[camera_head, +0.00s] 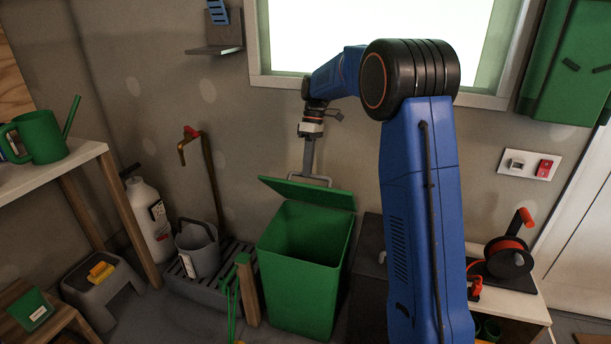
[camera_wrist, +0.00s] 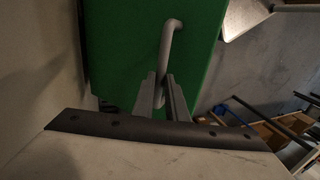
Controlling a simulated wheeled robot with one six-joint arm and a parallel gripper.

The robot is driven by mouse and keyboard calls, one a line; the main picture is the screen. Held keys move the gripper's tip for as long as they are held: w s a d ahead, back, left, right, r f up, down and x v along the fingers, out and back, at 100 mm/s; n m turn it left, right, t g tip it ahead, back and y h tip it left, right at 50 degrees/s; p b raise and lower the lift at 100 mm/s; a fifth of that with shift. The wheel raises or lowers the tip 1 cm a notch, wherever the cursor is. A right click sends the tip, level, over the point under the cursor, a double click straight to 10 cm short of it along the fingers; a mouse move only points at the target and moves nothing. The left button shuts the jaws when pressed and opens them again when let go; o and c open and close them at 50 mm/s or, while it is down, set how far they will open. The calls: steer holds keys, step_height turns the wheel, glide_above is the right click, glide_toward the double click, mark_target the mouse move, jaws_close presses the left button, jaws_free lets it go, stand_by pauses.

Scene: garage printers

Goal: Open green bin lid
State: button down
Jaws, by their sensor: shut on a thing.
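The green bin (camera_head: 305,265) stands on the floor against the wall, and its dark inside shows from above. Its green lid (camera_head: 310,192) is raised and tilted above the bin's back edge. My gripper (camera_head: 309,178) is above the lid, at the grey handle on it. In the wrist view the lid (camera_wrist: 135,40) fills the upper middle, and the grey handle (camera_wrist: 170,38) runs down between my fingers. My gripper (camera_wrist: 164,88) is shut on the handle there.
A grey bucket (camera_head: 198,252) and a white bottle (camera_head: 146,215) stand left of the bin. A white cabinet with a red-and-black reel (camera_head: 508,258) is at right. The wall is close behind.

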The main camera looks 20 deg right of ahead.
steer(key=shift+w+d+f, duration=0.3)
steer(key=shift+w+d, duration=0.05)
steer(key=c, duration=1.8)
jaws_free()
steer(key=shift+w+f, duration=0.1)
steer(key=shift+o, duration=0.2)
steer(key=shift+r, duration=0.2)
steer(key=v, duration=0.7)
steer(key=shift+r, duration=0.15)
